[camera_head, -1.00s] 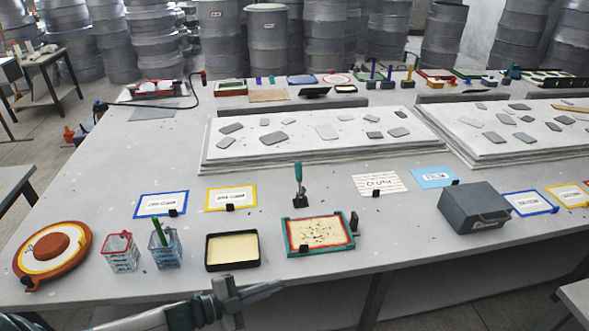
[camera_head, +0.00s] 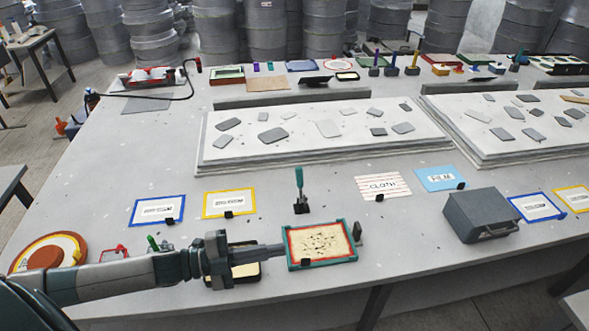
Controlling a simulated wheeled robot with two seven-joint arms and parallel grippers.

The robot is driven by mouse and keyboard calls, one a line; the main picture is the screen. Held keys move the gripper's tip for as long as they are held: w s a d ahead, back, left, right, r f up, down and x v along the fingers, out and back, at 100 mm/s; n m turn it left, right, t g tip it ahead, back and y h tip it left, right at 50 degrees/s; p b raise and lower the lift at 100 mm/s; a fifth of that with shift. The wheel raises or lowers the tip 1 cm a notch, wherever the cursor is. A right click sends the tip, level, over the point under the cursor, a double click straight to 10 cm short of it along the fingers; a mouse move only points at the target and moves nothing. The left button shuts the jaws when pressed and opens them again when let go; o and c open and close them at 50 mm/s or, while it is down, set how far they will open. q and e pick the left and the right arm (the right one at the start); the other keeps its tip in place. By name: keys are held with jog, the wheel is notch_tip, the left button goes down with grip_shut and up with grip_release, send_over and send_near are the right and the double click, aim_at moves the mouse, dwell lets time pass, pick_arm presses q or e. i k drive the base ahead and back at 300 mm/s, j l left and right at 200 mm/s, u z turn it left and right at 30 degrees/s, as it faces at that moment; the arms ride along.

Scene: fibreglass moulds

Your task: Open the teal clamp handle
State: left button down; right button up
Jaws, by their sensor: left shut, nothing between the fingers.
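The teal clamp handle (camera_head: 299,180) stands upright on a small black base (camera_head: 301,206), in the middle of the table behind a teal frame (camera_head: 289,250). The frame has a red inner border and a speckled cream filling. My left gripper (camera_head: 281,250) reaches in from the left with its fingers shut and empty. Its fingertips point right, at the left edge of the teal frame in the picture; I cannot tell whether they touch it. They are in front of and below the clamp handle, apart from it. My right gripper is not in view.
My left arm hides most of a black tray (camera_head: 249,281) and parts of two small baskets. An orange round mould (camera_head: 44,256) lies at the left. Grey box (camera_head: 482,214) stands at the right. Label cards and a white slab (camera_head: 300,156) lie behind. Table between handle and cards is clear.

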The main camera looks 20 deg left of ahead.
aim_at(299, 172)
jog(key=i+j, duration=0.75)
jog(key=i, duration=0.2)
